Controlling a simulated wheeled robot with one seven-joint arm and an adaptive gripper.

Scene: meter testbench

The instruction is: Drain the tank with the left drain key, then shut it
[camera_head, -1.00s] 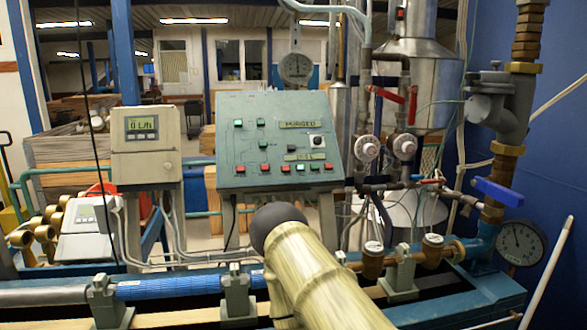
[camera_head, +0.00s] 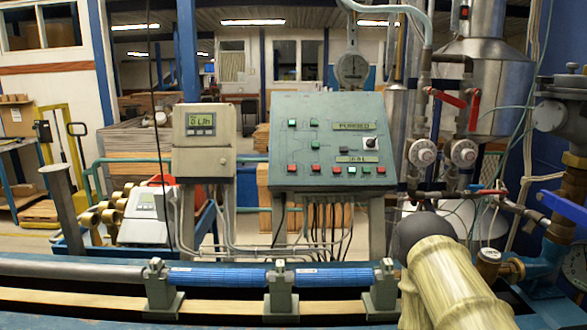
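A shiny metal tank (camera_head: 486,92) stands at the upper right, with a conical top and its upper part cut by the frame. Two red lever handles are on the pipes in front of it. The left red lever (camera_head: 445,97) slants down to the right; the right red lever (camera_head: 474,106) hangs nearly upright. Another red handle (camera_head: 491,192) sits lower on a horizontal pipe. I cannot tell for sure which is the left drain key. My pale arm link with its dark round end rises at the lower right, in front of the lower pipes. My gripper is not in view.
A green control panel (camera_head: 300,160) with lit buttons reads "PURGED". A grey meter (camera_head: 203,138) stands left of it. Blue pipes (camera_head: 225,277) in clamps run along the front bench. A blue lever (camera_head: 563,207) and heavy valve piping crowd the right edge. Open floor shows far left.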

